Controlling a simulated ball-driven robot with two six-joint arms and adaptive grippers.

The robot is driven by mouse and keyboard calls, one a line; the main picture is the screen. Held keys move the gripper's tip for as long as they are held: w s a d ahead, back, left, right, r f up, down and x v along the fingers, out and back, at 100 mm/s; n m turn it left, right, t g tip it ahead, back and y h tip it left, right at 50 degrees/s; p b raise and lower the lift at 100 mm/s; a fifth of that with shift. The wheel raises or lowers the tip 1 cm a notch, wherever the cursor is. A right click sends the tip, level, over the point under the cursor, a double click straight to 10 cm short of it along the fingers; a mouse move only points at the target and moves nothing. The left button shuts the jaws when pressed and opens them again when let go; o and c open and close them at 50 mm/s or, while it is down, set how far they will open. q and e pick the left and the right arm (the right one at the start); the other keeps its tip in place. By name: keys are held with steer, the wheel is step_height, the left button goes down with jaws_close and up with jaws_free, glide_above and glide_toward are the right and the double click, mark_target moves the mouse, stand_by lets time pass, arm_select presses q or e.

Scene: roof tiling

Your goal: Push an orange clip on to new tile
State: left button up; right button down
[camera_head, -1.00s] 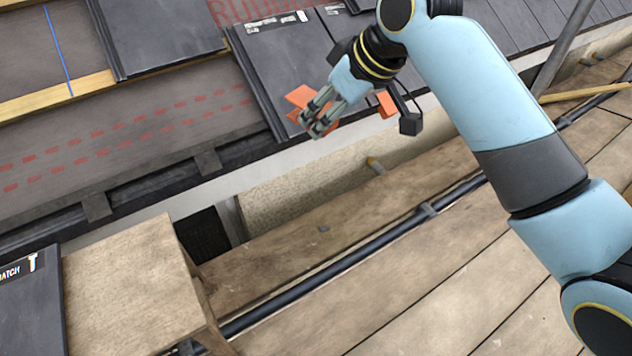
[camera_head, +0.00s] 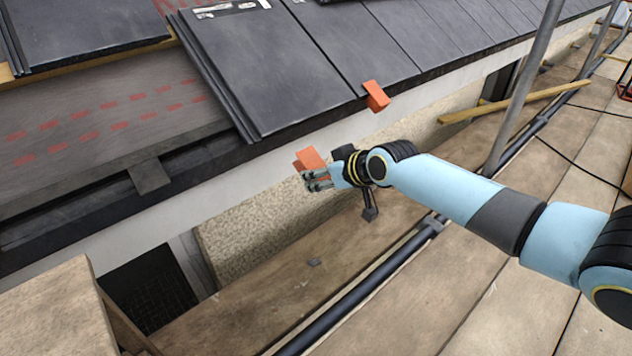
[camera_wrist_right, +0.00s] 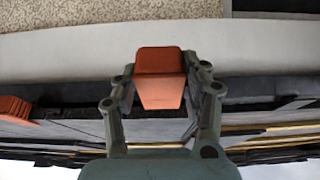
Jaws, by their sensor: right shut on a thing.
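My right gripper (camera_head: 318,181) is shut on an orange clip (camera_head: 310,159), below and in front of the tiles' lower edge. In the right wrist view the held clip (camera_wrist_right: 158,78) sits between the fingertips (camera_wrist_right: 158,88). In the head view the clip looks apart from the tile edge. The end dark tile (camera_head: 255,80) lies at the left end of the tiled row, with no clip visible on its lower edge. A second orange clip (camera_head: 376,96) sits on the lower edge at the joint to its right. My left gripper is not in view.
A scaffold pole (camera_head: 522,85) rises at the right. A wooden box (camera_head: 50,318) stands at the lower left. Plank decking (camera_head: 470,265) and a dark rail (camera_head: 345,310) run below the eaves. Bare underlay (camera_head: 90,120) lies left of the tiles.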

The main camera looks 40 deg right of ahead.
mark_target(309, 156)
steer(key=shift+w+a+r, duration=0.1)
steer(key=shift+w+r, duration=0.35)
steer(key=shift+w, duration=0.25)
steer(key=shift+w+a+r, duration=0.1)
steer(key=shift+w+r, duration=0.3)
steer(key=shift+w, duration=0.25)
steer(key=shift+w+r, duration=0.45)
steer(key=shift+w, duration=0.25)
steer(key=shift+w+a+r+p, duration=0.1)
steer(key=shift+w+r+p, duration=0.6)
steer(key=shift+w, duration=0.35)
stand_by(1.1)
steer(key=shift+w+r, duration=0.2)
steer(key=shift+w, duration=0.1)
steer(key=shift+w+r, duration=0.45)
steer(key=shift+w, duration=0.2)
stand_by(1.3)
steer(key=c, duration=0.9)
jaws_free()
steer(key=o, duration=0.3)
steer(key=shift+f, duration=0.1)
